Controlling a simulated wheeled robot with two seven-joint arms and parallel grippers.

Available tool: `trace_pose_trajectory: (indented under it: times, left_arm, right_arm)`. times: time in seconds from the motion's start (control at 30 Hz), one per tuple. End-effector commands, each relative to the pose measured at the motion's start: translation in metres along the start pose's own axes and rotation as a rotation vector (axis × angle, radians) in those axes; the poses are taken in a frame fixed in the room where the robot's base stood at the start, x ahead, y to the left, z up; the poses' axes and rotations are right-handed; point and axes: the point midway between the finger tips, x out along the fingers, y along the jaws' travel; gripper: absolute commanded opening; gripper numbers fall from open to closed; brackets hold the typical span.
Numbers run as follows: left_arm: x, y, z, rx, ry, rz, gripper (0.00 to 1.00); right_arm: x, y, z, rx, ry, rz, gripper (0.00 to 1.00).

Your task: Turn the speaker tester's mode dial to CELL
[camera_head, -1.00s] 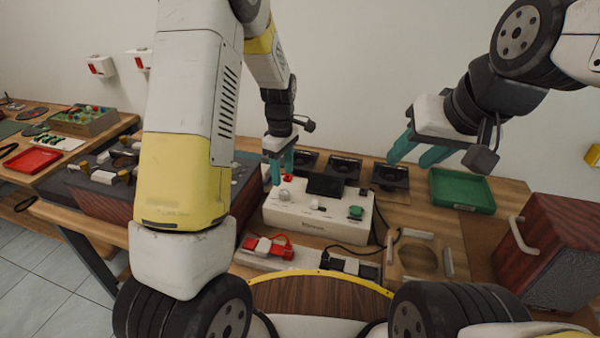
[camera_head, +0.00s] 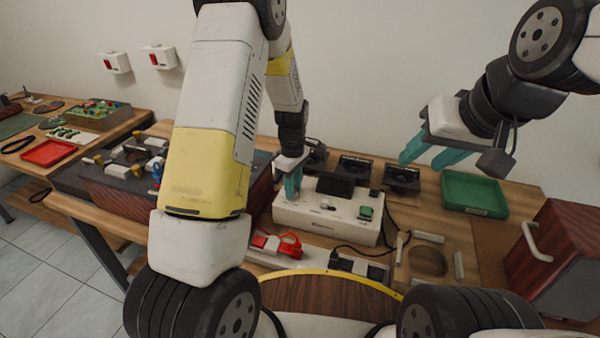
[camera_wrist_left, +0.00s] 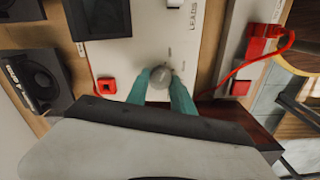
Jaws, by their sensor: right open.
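The speaker tester (camera_head: 322,228) is a long cream box on the bench, with small controls and a green button (camera_head: 366,212) on top. My left gripper (camera_head: 292,184) points down at its left end. In the left wrist view, the round grey mode dial (camera_wrist_left: 159,80) sits between the tips of my left gripper (camera_wrist_left: 160,84). The fingers are apart with the dial between them; I cannot tell whether they press on it. Labels around the dial are too small to read. My right gripper (camera_head: 434,155) is open and empty, above the bench at the right.
Black speaker units (camera_head: 354,168) stand behind the tester. A green tray (camera_head: 474,194) and a wooden speaker cabinet (camera_head: 556,255) are at the right.

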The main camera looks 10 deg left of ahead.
Motion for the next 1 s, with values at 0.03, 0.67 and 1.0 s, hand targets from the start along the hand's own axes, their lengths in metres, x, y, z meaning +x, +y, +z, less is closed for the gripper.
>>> trace_pose_trajectory:
  times: [0.03,0.67,1.0]
  left_arm:
    - [-0.0002,0.0002,0.0,0.0,0.0,0.001,0.0]
    - [-0.0007,0.001,0.0,0.2,0.0,0.001,0.0]
    - [-0.001,0.0017,0.0001,0.516,0.0,0.002,0.0]
  right_arm:
    - [0.0,0.0,0.0,0.0,0.0,0.0,0.44]
    - [0.0,0.0,0.0,0.0,0.0,0.0,0.44]
    - [0.0,0.0,0.0,0.0,0.0,0.0,0.44]
